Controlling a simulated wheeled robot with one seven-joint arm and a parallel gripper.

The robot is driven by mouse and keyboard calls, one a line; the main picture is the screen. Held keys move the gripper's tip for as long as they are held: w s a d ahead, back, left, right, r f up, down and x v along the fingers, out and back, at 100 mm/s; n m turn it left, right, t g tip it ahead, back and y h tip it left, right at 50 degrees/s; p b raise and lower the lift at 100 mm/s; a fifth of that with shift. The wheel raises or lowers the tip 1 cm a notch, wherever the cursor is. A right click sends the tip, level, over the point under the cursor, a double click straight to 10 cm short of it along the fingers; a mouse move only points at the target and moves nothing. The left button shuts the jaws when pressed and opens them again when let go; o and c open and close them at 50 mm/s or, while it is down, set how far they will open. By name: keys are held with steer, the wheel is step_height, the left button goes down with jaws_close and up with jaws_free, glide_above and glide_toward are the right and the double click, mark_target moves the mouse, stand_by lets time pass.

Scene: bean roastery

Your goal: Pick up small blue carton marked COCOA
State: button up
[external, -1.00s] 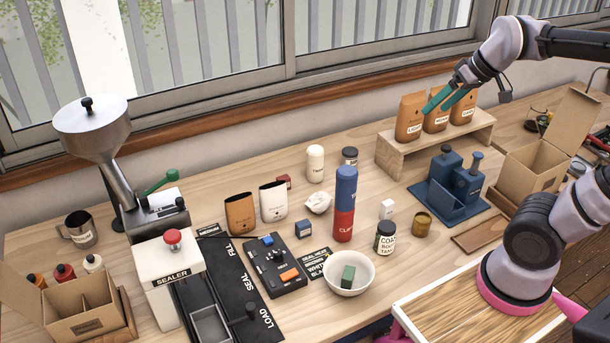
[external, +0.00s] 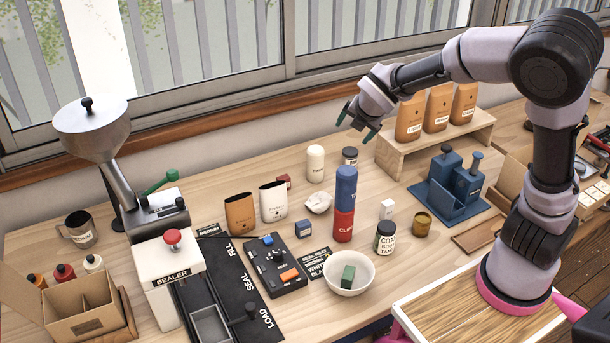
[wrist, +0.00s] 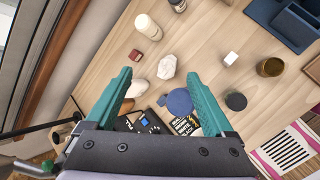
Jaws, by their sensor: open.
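A small dark blue carton (external: 303,228) stands on the workbench, right of the white pouch and behind the control box; its pale label is too small to read. My gripper (external: 357,123) is open and empty, high above the bench. In the wrist view my gripper (wrist: 160,75) has its teal fingers spread, with a crumpled white lump (wrist: 166,67) below between them.
A tall blue and red cylinder (external: 345,205) stands right of the carton. The white pouch (external: 273,202), crumpled lump (external: 318,202), control box (external: 277,268) and white bowl (external: 349,278) are close by. Bags stand on a wooden riser (external: 392,160) at the back.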

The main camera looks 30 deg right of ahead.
steer(key=s+a+r+n+t+y, duration=0.1)
steer(key=s+a+r+n+t, duration=0.15)
steer(key=a+r+n, duration=0.45)
steer(key=s+a+r+n+t, duration=0.2)
steer(key=a+r+n+t, duration=0.3)
steer(key=r, duration=0.4)
glide_toward(303, 229)
steer(key=w, duration=0.2)
steer(key=w+d+r+g, duration=0.1)
steer(key=shift+w+d+m, duration=0.1)
steer(key=shift+w+m, duration=0.1)
steer(key=shift+m, duration=0.2)
steer(key=shift+f, duration=0.3)
steer(key=x, duration=1.2)
steer(key=shift+a, duration=0.25)
jaws_close()
